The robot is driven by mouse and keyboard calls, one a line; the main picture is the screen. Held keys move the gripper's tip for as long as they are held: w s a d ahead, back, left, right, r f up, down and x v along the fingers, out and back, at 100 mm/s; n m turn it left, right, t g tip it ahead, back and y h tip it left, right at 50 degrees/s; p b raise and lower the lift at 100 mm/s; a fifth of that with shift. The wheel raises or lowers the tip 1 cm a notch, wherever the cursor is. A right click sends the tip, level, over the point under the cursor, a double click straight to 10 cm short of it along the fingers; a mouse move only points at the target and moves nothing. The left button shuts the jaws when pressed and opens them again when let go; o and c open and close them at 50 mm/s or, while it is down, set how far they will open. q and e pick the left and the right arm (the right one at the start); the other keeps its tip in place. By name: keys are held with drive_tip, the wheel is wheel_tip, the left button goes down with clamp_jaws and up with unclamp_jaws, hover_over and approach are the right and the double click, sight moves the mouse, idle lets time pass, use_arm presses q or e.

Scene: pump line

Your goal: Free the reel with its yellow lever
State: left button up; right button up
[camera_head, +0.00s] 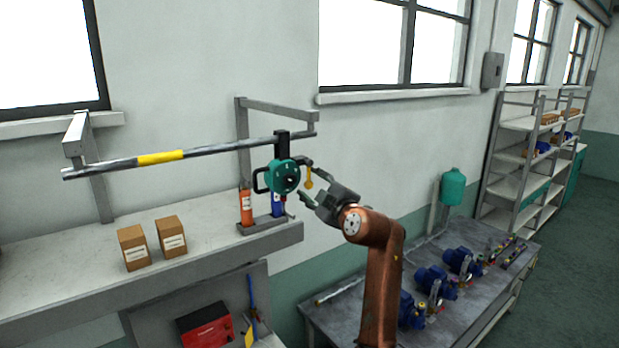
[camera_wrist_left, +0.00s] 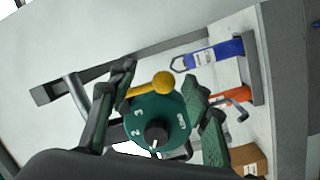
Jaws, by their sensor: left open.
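The green reel (camera_head: 283,177) hangs by a black mount from a grey rail (camera_head: 220,151) above the shelf. Its yellow lever (camera_head: 309,177) hangs at its right side. In the left wrist view the reel (camera_wrist_left: 172,112) shows numbers and a black knob, and the yellow lever (camera_wrist_left: 137,90) ends in a ball. My left gripper (camera_head: 306,187) is open just right of the reel, close to the lever. In the left wrist view, the ball appears between the spread fingers of the gripper (camera_wrist_left: 160,78); I see no clear contact. My right gripper is not in view.
Two cardboard boxes (camera_head: 134,248) sit left on the shelf. A bench (camera_head: 345,310) with blue pumps (camera_head: 430,280) is at right. The rail has a yellow band (camera_head: 160,158).

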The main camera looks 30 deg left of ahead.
use_arm(q)
drive_tip(key=shift+w+a, duration=0.4)
drive_tip(key=shift+a, duration=0.1)
drive_tip(key=shift+c, duration=0.7)
